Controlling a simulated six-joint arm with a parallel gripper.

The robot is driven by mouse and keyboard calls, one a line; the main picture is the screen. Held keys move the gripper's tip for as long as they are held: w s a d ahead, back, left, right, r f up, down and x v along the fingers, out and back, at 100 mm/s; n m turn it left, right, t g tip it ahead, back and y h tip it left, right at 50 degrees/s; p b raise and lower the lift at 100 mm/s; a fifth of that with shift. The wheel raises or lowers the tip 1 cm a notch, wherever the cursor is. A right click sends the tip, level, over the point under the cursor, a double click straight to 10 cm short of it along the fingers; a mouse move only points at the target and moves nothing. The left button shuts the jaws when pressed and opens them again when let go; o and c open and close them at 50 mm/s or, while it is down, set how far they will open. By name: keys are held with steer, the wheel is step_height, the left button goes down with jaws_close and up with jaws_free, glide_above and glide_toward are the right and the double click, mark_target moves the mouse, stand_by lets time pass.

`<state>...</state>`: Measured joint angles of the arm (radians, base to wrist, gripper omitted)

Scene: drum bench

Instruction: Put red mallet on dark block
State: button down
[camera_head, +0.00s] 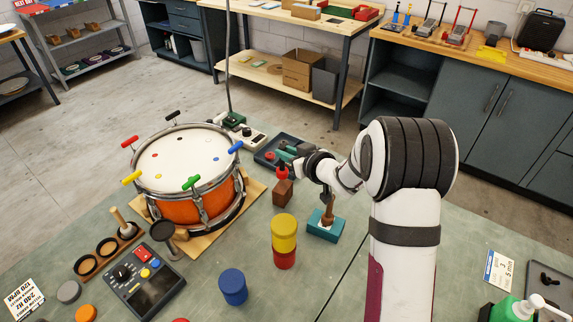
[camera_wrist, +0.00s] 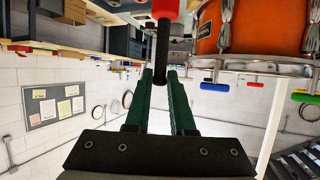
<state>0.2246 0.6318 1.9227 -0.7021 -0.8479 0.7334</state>
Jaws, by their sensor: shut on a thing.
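The red mallet has a red head (camera_head: 282,171) and a black handle (camera_wrist: 162,50). My gripper (camera_head: 287,157) is shut on the handle between its green fingers, which also show in the wrist view (camera_wrist: 160,78). The wrist view is upside down, and the mallet hangs there with its red head (camera_wrist: 165,9) lowermost. In the head view the red head is directly over a dark reddish-brown block (camera_head: 283,192). They look very close; I cannot tell whether they touch. The block is not clearly visible in the wrist view.
An orange drum (camera_head: 188,207) with coloured keys stands left of the block. A dark tray (camera_head: 266,158) lies behind it. A teal block (camera_head: 325,233) with a wooden piece and a yellow-on-red stack (camera_head: 284,238) stand in front. The bench between them is clear.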

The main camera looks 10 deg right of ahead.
mark_target(284, 163)
steer(key=shift+f, duration=1.9)
steer(key=shift+f, duration=0.1)
steer(key=c, duration=0.8)
jaws_free()
steer(key=shift+o, duration=0.2)
